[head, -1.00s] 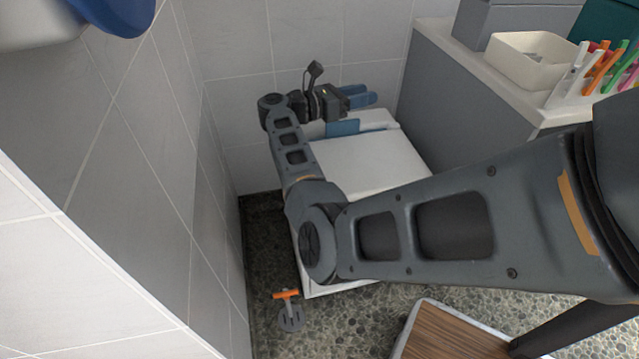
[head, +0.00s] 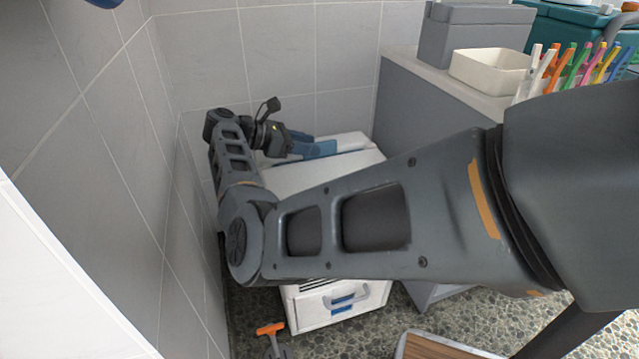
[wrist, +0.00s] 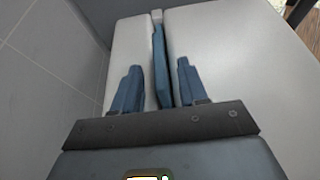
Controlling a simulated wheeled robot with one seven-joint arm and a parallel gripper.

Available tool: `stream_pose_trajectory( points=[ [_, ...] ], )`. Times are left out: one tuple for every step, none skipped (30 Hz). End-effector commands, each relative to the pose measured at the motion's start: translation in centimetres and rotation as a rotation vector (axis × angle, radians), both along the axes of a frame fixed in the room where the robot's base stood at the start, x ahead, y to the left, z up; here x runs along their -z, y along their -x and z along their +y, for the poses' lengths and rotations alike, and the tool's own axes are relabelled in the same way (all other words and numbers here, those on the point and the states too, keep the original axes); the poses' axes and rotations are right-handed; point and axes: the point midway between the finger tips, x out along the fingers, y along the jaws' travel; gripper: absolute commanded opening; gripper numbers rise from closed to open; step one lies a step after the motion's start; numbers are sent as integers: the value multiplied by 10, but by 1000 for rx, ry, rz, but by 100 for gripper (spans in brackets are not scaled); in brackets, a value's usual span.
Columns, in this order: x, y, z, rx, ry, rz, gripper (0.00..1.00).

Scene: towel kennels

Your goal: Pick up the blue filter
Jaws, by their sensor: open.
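The blue filter (wrist: 163,62) is a thin blue panel set in a narrow slot in the top of a white boxy unit (wrist: 225,50). In the head view, part of the filter (head: 321,149) shows at the back of the unit (head: 345,310), just beyond my fingers. My gripper (wrist: 158,68) is open, with one blue finger on each side of the filter in the wrist view. A gap shows between each finger and the panel. In the head view my gripper (head: 300,143) is over the back of the unit. The filter's lower part is hidden in the slot.
Tiled walls stand close on the left and behind. An orange-handled tool (head: 271,331) lies on the pebbled floor, near a wood-topped piece (head: 435,348).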

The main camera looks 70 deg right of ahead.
Motion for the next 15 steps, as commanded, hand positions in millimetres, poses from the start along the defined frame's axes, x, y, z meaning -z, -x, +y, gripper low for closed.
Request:
stream_pose_trajectory(
  points=[
    [5,7,-5,1,2,1,43],
    [7,10,-8,1,0,1,43],
    [8,13,-11,1,-1,2,43],
    [9,15,-12,1,0,1,43],
    [9,16,-13,1,0,1,43],
    [9,17,-14,0,1,1,43],
    [9,17,-14,-1,0,0,43],
    [9,17,-14,-1,0,0,43],
    [9,17,-14,-1,0,0,43],
    [9,17,-14,-1,0,0,43],
    [9,16,-14,-1,0,0,43],
    [9,16,-14,-1,0,0,42],
    [9,17,-14,-1,0,0,39],
    [9,17,-14,-1,0,0,36],
    [9,17,-14,-1,0,0,32]
  ],
)
